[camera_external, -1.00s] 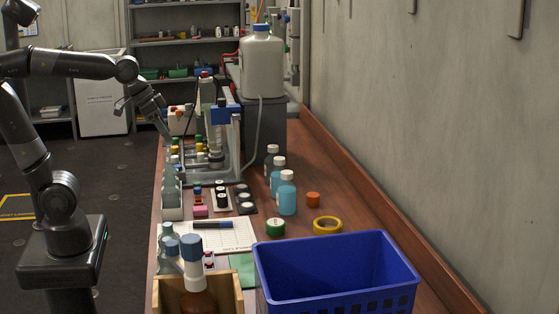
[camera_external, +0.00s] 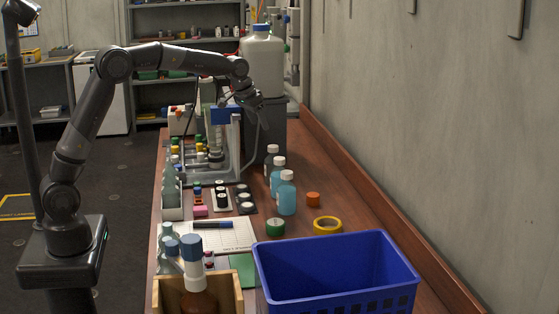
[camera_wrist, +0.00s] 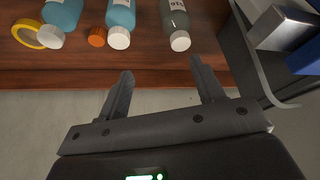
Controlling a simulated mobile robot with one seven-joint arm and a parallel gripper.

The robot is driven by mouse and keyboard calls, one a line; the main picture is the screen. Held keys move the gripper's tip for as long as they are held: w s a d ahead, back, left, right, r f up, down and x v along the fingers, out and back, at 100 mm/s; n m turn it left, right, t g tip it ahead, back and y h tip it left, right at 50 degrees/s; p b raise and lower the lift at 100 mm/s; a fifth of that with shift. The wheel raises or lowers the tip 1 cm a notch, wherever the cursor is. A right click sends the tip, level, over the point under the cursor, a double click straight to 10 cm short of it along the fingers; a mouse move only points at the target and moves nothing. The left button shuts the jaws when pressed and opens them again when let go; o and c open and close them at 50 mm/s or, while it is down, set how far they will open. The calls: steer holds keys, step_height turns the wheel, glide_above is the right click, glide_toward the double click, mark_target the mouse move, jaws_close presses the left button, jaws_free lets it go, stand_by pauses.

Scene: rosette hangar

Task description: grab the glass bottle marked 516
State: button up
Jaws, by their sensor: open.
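Three white-capped bottles stand in a row on the bench. The farthest one (camera_external: 270,163) looks grey and clear; the middle one (camera_external: 278,178) and the nearest one (camera_external: 287,199) hold blue liquid. In the wrist view the grey bottle (camera_wrist: 174,18) is at top centre-right, the blue ones (camera_wrist: 120,14) and (camera_wrist: 62,13) to its left.
An orange cap (camera_external: 313,199), yellow tape (camera_external: 327,226) and green tape (camera_external: 275,228) lie near the bottles. A blue basket (camera_external: 335,250) is at the front. A large jug (camera_external: 262,62) stands on a dark block behind; a metal frame (camera_external: 236,140) is on the left.

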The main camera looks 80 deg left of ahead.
mark_target(273, 146)
steer(key=w+a+f, duration=0.1)
steer(key=f, duration=0.1)
steer(key=w+a+f, duration=0.2)
steer(key=f, duration=0.1)
steer(key=w+a+f, duration=0.1)
steer(key=a+f, duration=0.1)
steer(key=f, duration=0.1)
steer(key=shift+w+f, duration=0.2)
steer(key=shift+w, duration=0.15)
steer(key=x, duration=0.5)
steer(key=shift+a, duration=0.35)
jaws_close()
